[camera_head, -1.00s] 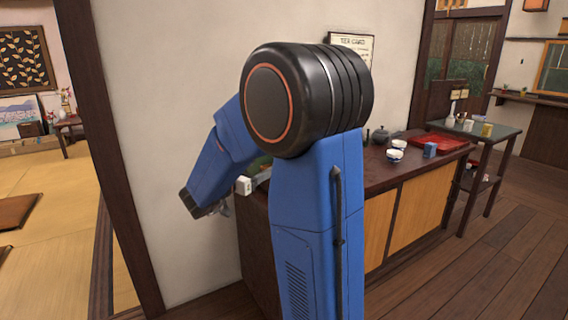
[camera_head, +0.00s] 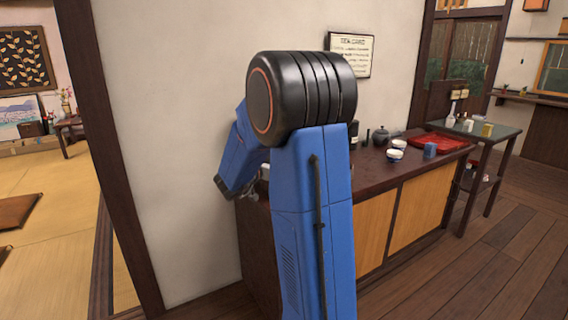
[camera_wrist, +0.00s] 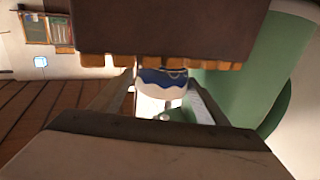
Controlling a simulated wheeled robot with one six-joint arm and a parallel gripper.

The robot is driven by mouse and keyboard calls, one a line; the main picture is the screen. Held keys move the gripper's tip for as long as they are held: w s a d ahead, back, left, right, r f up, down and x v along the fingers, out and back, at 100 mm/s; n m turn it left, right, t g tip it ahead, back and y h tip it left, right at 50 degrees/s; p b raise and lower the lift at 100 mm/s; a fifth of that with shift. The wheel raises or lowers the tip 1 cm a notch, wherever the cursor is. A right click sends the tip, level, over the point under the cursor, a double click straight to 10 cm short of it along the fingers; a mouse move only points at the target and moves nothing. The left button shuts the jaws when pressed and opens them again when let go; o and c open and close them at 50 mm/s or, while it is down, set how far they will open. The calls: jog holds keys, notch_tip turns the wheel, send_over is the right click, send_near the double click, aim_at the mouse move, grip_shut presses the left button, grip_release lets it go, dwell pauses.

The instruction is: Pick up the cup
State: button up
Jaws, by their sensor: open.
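In the wrist view a white cup with a blue wave pattern (camera_wrist: 163,80) shows ahead, between the two fingers of my gripper (camera_wrist: 160,85). The fingers are apart, one on each side of it; whether either touches it I cannot tell. A dark brown shape covers the top of that view and may hide the cup's upper edge. In the head view my gripper (camera_head: 254,195) is low at the left end of the counter, largely behind my arm. Two white-and-blue bowls or cups (camera_head: 394,156) stand farther right on the counter (camera_head: 372,178).
A large green object (camera_wrist: 240,75) is close on the right in the wrist view. On the counter are a dark teapot (camera_head: 381,136), a blue box-like item (camera_head: 430,150) and a red tray (camera_head: 440,143). A wall stands behind; a side table (camera_head: 490,133) is at right.

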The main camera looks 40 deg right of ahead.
jog(key=shift+w+d+f, duration=0.1)
jog(key=shift+w+d, duration=0.1)
jog(key=shift+d, duration=0.7)
jog(key=shift+w+d+f, duration=0.1)
jog(key=shift+w+d, duration=0.1)
jog(key=shift+d, duration=0.75)
jog(key=shift+w+d+f, duration=0.1)
jog(key=shift+w+d, duration=0.1)
jog(key=shift+d, duration=0.7)
jog(key=c, duration=1)
jog(key=shift+r, duration=0.25)
jog(key=shift+r, duration=1.4)
jog(key=shift+a+r, duration=0.2)
jog(key=shift+a, duration=0.05)
jog(key=s+a, duration=0.2)
jog(key=a, duration=1.5)
jog(key=shift+s, duration=0.4)
jog(key=shift+a+f, duration=0.1)
jog(key=shift+a, duration=0.05)
